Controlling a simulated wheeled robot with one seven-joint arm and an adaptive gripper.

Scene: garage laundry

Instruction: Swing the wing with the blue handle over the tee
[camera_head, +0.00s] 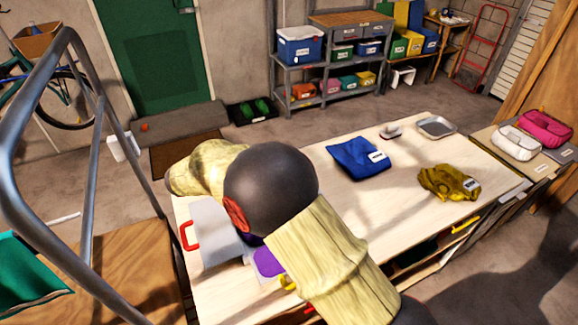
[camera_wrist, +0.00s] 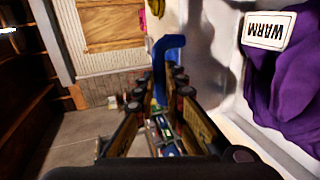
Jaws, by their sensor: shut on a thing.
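In the wrist view my gripper (camera_wrist: 158,92) has its fingers on either side of the blue handle (camera_wrist: 168,48) and is shut on it. The handle stands at the edge of a pale board (camera_wrist: 207,60). The purple tee (camera_wrist: 285,100), with a white WARM label (camera_wrist: 270,30), lies to the right of the gripper. In the head view only part of the purple tee (camera_head: 268,262) shows beside my arm. A grey wing (camera_head: 213,230) with a red handle (camera_head: 187,235) lies left of it. My arm hides the gripper and the blue handle there.
The table (camera_head: 330,225) also bears a folded blue garment (camera_head: 360,158), a yellow-brown garment (camera_head: 448,183) and a metal tray (camera_head: 436,126). A yellow handle (camera_head: 289,284) shows beside my arm. Bare tabletop lies between the garments. A metal-framed cart (camera_head: 85,190) stands at the left.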

